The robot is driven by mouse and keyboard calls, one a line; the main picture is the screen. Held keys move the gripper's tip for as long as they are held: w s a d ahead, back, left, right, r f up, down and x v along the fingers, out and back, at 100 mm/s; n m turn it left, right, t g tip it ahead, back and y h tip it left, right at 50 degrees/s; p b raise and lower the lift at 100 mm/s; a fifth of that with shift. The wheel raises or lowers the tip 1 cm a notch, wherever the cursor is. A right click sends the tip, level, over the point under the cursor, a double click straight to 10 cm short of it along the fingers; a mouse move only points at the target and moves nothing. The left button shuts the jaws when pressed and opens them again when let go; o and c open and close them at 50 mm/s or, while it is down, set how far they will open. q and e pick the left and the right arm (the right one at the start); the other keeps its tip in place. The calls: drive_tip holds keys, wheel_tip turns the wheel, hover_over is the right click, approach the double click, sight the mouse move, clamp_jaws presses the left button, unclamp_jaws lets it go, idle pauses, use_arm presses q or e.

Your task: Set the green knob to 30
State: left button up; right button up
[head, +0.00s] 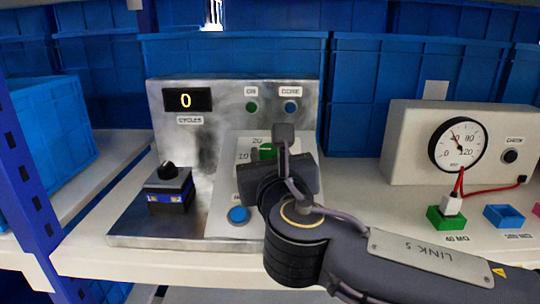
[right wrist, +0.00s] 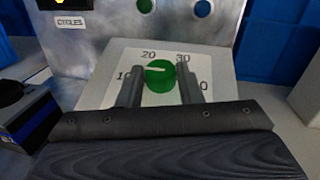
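The green knob (right wrist: 160,76) sits on a pale, tilted dial plate (right wrist: 108,62). The marks 10, 20 and 30 can be read around it, and a mark at the right is partly hidden by a finger. The white line on the knob runs nearly level, its outer end on the left between 10 and 20. My right gripper (right wrist: 161,84) has one finger on each side of the knob, close to its edges; whether they press on it I cannot tell. In the head view my right gripper covers most of the knob (head: 267,152). My left gripper is not in view.
The metal panel (head: 215,115) carries a display reading 0 (head: 187,100), a green button (head: 252,107) and blue buttons. A black knob on a block (head: 168,185) stands at left. A meter box (head: 410,120) with a red lead stands at right. Blue bins line the back.

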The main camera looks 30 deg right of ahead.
sight(262, 148)
drive_tip(key=c, duration=0.5)
drive_tip(key=shift+o, duration=0.2)
